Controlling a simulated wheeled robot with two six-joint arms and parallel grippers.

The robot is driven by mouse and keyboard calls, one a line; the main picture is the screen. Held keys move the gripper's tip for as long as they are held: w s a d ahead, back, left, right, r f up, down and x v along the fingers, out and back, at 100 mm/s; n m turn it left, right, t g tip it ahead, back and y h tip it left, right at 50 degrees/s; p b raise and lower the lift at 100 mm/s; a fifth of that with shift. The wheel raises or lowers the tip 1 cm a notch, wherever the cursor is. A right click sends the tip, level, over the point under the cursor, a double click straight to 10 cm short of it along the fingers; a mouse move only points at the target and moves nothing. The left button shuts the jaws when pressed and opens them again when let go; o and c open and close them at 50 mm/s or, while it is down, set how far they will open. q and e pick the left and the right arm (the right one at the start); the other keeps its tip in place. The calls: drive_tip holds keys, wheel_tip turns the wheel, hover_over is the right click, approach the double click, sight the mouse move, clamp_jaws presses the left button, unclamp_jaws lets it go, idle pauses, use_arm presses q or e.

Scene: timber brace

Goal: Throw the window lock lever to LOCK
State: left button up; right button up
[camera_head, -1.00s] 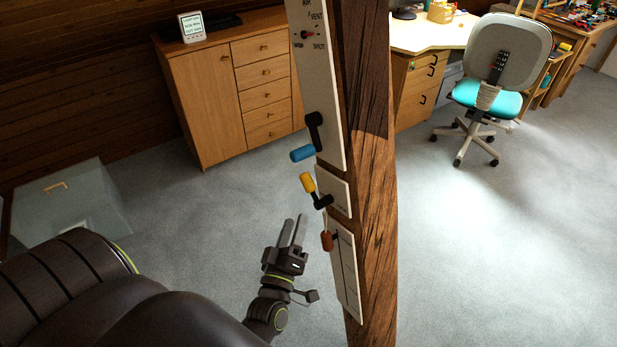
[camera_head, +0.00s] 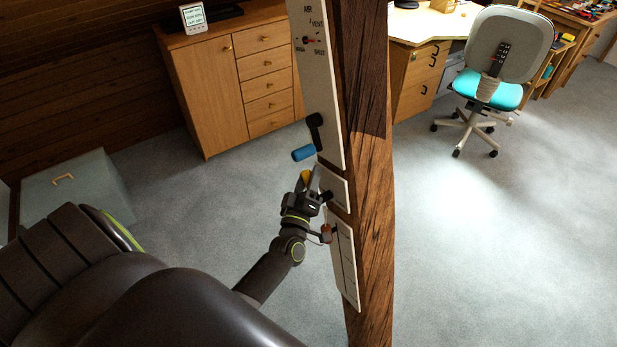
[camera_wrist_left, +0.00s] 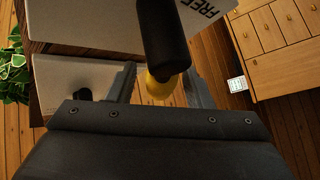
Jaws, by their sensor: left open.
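Three levers are mounted on pale plates on the timber post (camera_head: 370,190). The upper lever has a blue grip (camera_head: 303,153) on a black arm; the middle one has a yellow grip (camera_head: 306,176); the lowest has a red-brown grip (camera_head: 326,234). I cannot read which is the window lock lever. My left gripper (camera_head: 310,182) is at the yellow grip and partly hides it. In the left wrist view the fingers are open, with the yellow grip (camera_wrist_left: 160,90) between them; contact is unclear. A black cylinder (camera_wrist_left: 163,38) partly covers the yellow there.
An upper plate (camera_head: 318,80) carries a dial marked VENT and SHUT. A plate marked FREE (camera_wrist_left: 190,10) shows in the wrist view. A wooden cabinet (camera_head: 235,80) and office chair (camera_head: 495,70) stand behind. Open carpet lies around the post.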

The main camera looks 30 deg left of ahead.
use_arm(q)
drive_tip(key=shift+c, duration=0.3)
clamp_jaws()
